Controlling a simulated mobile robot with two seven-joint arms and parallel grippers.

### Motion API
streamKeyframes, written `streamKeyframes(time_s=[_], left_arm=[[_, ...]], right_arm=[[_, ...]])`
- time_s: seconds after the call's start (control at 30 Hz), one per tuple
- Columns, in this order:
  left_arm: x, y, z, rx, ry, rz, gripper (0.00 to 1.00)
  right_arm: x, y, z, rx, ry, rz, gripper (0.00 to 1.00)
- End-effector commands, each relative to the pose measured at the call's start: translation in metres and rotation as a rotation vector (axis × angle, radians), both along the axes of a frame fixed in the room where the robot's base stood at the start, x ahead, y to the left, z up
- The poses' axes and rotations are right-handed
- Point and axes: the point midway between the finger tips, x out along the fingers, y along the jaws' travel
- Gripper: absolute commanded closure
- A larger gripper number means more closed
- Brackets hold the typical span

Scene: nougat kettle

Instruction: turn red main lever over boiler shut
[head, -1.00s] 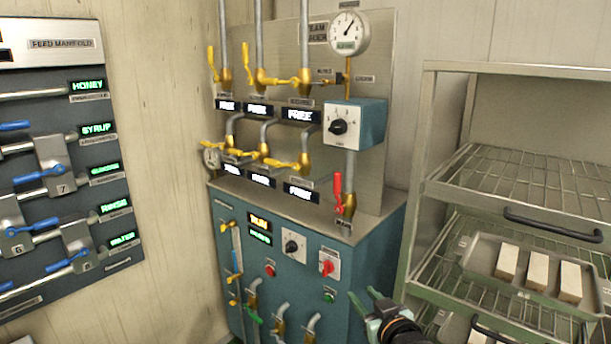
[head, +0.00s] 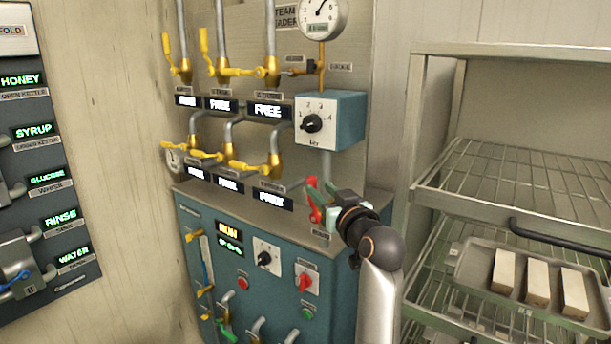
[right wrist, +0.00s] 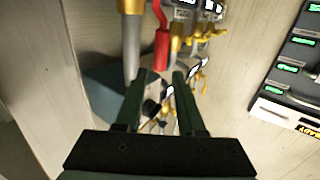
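The red lever (head: 314,203) stands roughly upright on the valve at the right of the teal boiler cabinet (head: 338,275). My right gripper (head: 322,191) is at the lever in the head view and partly covers it and its valve. In the right wrist view, my right gripper (right wrist: 164,74) is open, with a clear gap between its two fingers. The red lever (right wrist: 162,48) shows just beyond this gap, its free end near the fingertips. I cannot tell whether a finger touches it. My left gripper is not in view.
Yellow valve levers (head: 250,167) and pipes crowd the panel left of the red lever. A teal dial box (head: 345,122) sits above it. A wire rack (head: 500,185) with a tray of pale bars (head: 537,280) stands close on the right.

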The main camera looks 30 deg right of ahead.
Motion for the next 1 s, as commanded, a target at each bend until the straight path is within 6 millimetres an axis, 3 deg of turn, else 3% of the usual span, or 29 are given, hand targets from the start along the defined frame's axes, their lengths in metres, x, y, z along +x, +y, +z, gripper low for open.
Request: streamKeyframes(time_s=[0.3,0.5,1.0], left_arm=[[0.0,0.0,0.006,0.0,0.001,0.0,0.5],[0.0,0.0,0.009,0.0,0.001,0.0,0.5],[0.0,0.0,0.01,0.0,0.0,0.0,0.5]], right_arm=[[0.054,-0.011,0.001,0.001,0.001,0.0,0.62],[0.078,-0.016,0.001,0.0,0.001,-0.001,0.62],[0.091,-0.019,0.0,0.0,0.0,-0.001,0.62]])
